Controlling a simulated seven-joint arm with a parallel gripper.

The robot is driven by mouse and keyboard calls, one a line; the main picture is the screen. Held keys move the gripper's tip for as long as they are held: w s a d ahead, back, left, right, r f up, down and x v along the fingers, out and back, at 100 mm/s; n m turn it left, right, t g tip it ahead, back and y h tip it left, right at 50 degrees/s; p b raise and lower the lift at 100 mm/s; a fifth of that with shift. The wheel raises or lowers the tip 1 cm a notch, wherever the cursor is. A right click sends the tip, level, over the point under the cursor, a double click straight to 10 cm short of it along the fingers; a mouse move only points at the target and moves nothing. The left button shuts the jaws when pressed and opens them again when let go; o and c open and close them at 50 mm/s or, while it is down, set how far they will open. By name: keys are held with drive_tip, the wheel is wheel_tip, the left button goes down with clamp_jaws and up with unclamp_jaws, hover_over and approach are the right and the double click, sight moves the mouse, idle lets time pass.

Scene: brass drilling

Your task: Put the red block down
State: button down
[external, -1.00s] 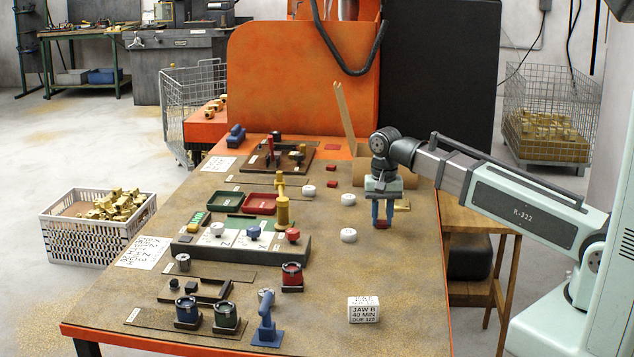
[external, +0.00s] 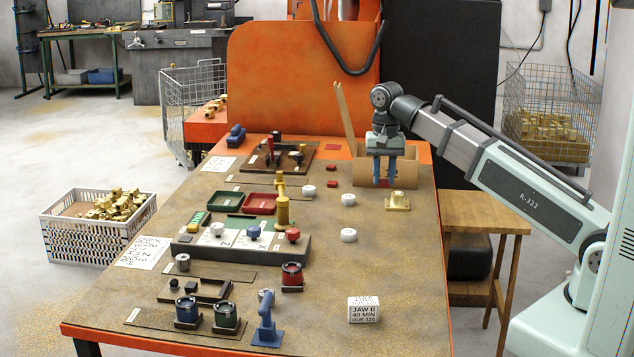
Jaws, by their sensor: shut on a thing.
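My gripper (external: 384,184) is raised above the far right part of the bench, in front of the cardboard box (external: 405,172). Its blue fingers point down and are shut on a red block, of which little can be made out between the fingertips. A brass flanged piece (external: 398,202) stands on the bench just right of and below the fingers in the picture. Other small red pieces lie on the bench to the left, one farther back (external: 332,147) and two nearer (external: 331,169), (external: 331,183).
White round pieces (external: 348,199), (external: 348,235) lie left of my gripper. The green tray (external: 226,201), red tray (external: 262,203) and fixtures fill the bench's left side. A lettered white block (external: 363,309) stands near the front. The bench's right front is largely clear.

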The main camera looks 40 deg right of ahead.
sight(383, 180)
wheel_tip(383, 180, up, 4)
drive_tip(key=w+d+m, duration=0.1)
drive_tip(key=w+d, duration=2.3)
drive_tip(key=w, duration=0.3)
drive_tip(key=shift+s+f, duration=0.15)
drive_tip(key=shift+f, duration=3.6)
drive_tip(key=shift+s+f, duration=0.1)
drive_tip(key=shift+f, duration=3.65)
drive_tip(key=shift+f, duration=0.1)
drive_tip(key=c, duration=0.9)
unclamp_jaws()
drive_tip(key=shift+o, duration=0.2)
